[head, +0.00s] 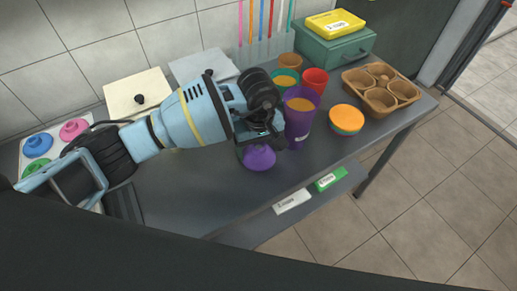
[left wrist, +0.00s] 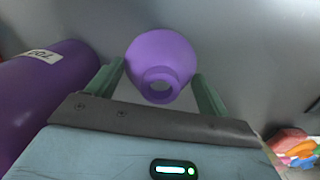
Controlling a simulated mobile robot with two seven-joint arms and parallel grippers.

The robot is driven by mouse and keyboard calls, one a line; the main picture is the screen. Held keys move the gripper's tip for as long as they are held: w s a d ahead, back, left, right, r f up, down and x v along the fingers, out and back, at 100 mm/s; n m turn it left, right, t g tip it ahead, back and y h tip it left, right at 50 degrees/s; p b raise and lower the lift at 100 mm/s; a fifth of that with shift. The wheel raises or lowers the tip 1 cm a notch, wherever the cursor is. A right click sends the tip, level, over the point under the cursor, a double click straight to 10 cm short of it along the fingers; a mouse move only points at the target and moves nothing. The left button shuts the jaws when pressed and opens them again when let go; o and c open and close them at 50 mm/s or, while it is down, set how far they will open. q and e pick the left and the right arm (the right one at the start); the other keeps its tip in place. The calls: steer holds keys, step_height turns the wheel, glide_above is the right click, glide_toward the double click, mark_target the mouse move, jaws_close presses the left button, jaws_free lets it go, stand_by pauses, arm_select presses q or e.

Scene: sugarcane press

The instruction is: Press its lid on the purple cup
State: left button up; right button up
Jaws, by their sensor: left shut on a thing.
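The purple cup (head: 299,122) stands upright on the grey table, with orange contents showing at its mouth. In the left wrist view the cup (left wrist: 42,98) is at the left, beside my gripper, with a white label on its side. The purple lid (head: 259,158) is in front and to the left of the cup, apart from it. My left gripper (head: 263,143) is shut on this lid. In the left wrist view the lid (left wrist: 160,62) sits between the two fingers, its spout towards the camera. Whether the lid touches the table cannot be told. My right gripper is not in view.
Teal (head: 285,80), red (head: 316,80) and brown (head: 290,61) cups stand behind the purple cup. Other lids (head: 38,145) lie far left. The table's front (head: 205,205) is clear.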

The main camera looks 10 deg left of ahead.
arm_select(q)
step_height(320, 180, up, 3)
steer(key=shift+f, duration=0.15)
steer(key=s+d+r, duration=0.1)
steer(key=s+d, duration=0.1)
steer(key=s, duration=1.4)
steer(key=shift+d+r+b, duration=0.2)
steer(key=shift+d+b, duration=0.15)
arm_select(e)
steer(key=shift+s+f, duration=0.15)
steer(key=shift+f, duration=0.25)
arm_select(q)
steer(key=shift+w, duration=0.1)
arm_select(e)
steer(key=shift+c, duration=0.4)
